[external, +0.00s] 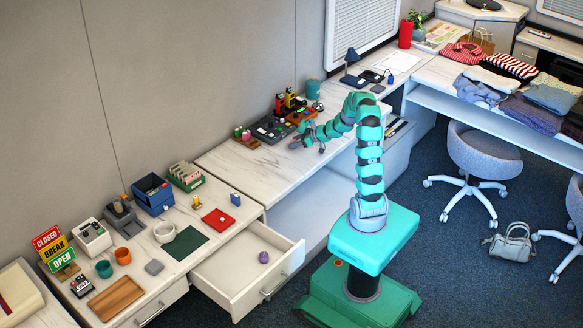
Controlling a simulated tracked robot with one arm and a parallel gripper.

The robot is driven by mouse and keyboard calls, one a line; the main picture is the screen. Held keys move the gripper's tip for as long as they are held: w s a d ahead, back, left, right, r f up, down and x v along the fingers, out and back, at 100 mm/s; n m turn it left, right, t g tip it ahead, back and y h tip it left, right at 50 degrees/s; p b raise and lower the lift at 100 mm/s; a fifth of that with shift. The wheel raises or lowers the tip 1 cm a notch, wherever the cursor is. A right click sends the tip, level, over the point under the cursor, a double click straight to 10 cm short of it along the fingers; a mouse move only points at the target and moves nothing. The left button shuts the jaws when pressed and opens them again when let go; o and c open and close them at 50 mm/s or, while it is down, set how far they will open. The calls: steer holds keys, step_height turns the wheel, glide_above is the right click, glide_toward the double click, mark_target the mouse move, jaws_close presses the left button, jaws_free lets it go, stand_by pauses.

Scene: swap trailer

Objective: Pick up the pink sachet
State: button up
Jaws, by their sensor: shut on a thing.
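My gripper (296,143) is at the end of the teal arm, low over the white marble-look counter, just right of a dark tray. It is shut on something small. The held thing is too small and too covered by the fingers to identify. I cannot clearly make out a pink sachet anywhere in view. A small wooden tray (250,143) with small coloured items stands left of the dark tray, and its items are too small to name.
A dark tray (270,129) and a wooden tray (302,116) with bottles stand beside my gripper. An open drawer (228,281) holds a purple item (263,257). A blue bin (153,196) and a red pad (218,219) are on the left counter. Counter in front of my gripper is clear.

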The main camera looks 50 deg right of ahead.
step_height(320, 180, up, 3)
steer(key=shift+r+p, duration=0.15)
steer(key=shift+p, duration=0.8)
steer(key=shift+s+a+r, duration=0.1)
steer(key=shift+s+r, duration=0.05)
steer(key=shift+s, duration=0.15)
steer(key=s, duration=0.2)
steer(key=s+a, duration=0.1)
steer(key=s, duration=0.1)
steer(key=s+a+p, duration=0.1)
steer(key=s, duration=0.2)
steer(key=shift+r, duration=0.25)
steer(key=shift+s+a+f+b, duration=0.15)
steer(key=shift+s+b, duration=0.25)
steer(key=shift+b, duration=0.5)
steer(key=s+b, duration=0.2)
steer(key=b, duration=0.2)
steer(key=s+a+b, duration=0.1)
steer(key=s+b, duration=0.1)
steer(key=b, duration=0.2)
steer(key=shift+s+a+r+b, duration=0.15)
steer(key=shift+s+b, duration=0.25)
steer(key=shift+s, duration=0.1)
steer(key=shift+s+a+r+b, duration=0.15)
steer(key=shift+s+r+b, duration=0.05)
steer(key=shift+s+b, duration=0.2)
steer(key=shift+s+a+r+b, duration=0.15)
steer(key=shift+s+b, duration=0.2)
steer(key=shift+s, duration=0.2)
